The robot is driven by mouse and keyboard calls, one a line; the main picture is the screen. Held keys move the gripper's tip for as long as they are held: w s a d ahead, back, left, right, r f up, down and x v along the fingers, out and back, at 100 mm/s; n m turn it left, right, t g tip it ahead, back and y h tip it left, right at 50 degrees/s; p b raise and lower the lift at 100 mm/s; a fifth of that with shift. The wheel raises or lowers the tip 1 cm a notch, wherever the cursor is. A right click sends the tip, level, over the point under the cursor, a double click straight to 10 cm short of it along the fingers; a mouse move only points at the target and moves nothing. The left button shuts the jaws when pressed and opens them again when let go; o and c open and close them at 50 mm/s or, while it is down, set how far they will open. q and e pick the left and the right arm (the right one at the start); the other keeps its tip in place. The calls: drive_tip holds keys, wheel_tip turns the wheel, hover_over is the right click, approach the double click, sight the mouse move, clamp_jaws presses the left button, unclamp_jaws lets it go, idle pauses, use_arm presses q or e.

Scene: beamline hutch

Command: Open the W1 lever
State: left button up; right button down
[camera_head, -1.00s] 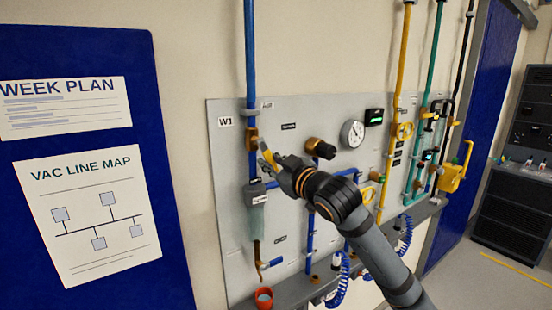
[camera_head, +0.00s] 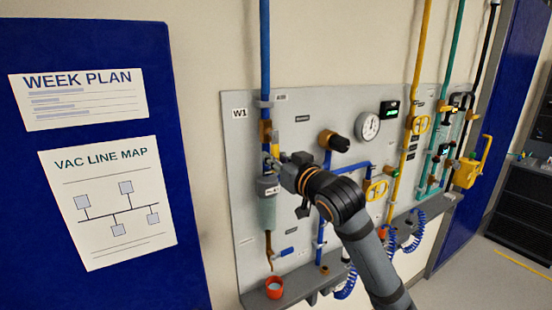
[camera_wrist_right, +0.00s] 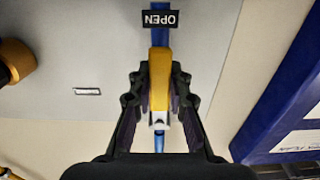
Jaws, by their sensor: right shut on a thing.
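The W1 lever (camera_wrist_right: 158,80) is yellow with a pale tip. In the right wrist view it lies between my right gripper's two dark fingers (camera_wrist_right: 158,112), lined up with the blue pipe (camera_wrist_right: 159,38) behind it. In the head view the lever (camera_head: 275,142) shows at the brass valve (camera_head: 265,132) on the blue pipe, below and right of the W1 sign (camera_head: 239,113). My right gripper (camera_head: 276,160) is shut on it, hiding its lower part. My left gripper is not in view.
A clear cylinder (camera_head: 267,208) hangs just below the gripper, above a red cup (camera_head: 274,287) on the grey shelf. A brass and black knob (camera_head: 333,141), a round gauge (camera_head: 367,127) and a yellow valve handle (camera_head: 376,190) sit to the right. A blue board (camera_head: 190,235) stands left.

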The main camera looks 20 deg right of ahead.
drive_tip(key=shift+f, duration=0.1)
drive_tip(key=c, duration=1.2)
unclamp_jaws()
wheel_tip(320, 180, up, 10)
drive_tip(key=shift+r, duration=0.1)
